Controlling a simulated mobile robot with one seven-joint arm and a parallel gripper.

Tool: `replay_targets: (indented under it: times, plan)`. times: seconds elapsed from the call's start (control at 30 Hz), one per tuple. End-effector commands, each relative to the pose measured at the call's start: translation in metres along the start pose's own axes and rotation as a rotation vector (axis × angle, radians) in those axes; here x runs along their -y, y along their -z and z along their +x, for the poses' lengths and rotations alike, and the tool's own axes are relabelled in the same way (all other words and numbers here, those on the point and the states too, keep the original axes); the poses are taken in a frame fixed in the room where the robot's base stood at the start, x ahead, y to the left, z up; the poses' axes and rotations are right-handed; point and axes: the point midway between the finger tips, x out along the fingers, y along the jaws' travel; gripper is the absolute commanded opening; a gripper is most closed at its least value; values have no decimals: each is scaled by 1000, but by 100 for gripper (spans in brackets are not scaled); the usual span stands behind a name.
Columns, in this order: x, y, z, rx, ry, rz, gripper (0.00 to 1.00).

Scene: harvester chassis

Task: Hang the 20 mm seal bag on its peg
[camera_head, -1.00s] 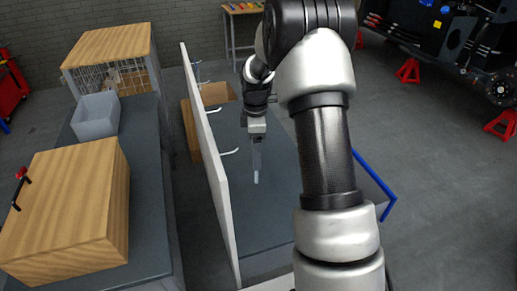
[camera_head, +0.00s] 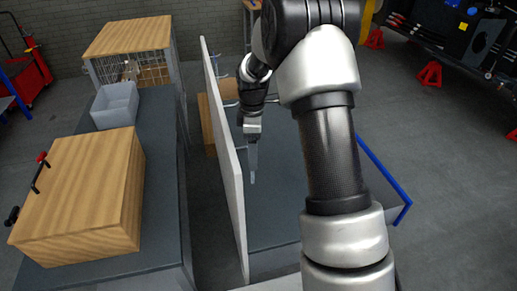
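A white upright panel (camera_head: 226,160) carries several white pegs, which stick out to the right. The nearest visible peg (camera_head: 240,148) is just left of my gripper, and another peg (camera_head: 230,105) is farther back. My gripper (camera_head: 252,172) points down on the peg side of the panel, above the dark surface. A thin grey strip with a pale lower end shows at its tip. I cannot tell whether this is the fingers or a bag seen edge-on. I cannot make out the 20 mm seal bag or any size label. Whether the fingers are open or shut is not clear.
A dark bench on the left holds a wooden box (camera_head: 82,195), a grey bin (camera_head: 115,106) and a wood-topped wire cage (camera_head: 127,38). A blue rail (camera_head: 385,172) edges the right side. Open floor lies farther right.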

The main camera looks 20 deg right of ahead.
Motion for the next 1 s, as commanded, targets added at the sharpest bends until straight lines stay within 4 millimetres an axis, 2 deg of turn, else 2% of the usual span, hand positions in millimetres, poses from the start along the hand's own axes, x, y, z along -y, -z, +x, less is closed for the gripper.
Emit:
replay_targets:
  times: [0.5,1.0]
  plan:
    - [7,26,8,-1,0,-1,53]
    - [8,28,10,-1,0,0,53]
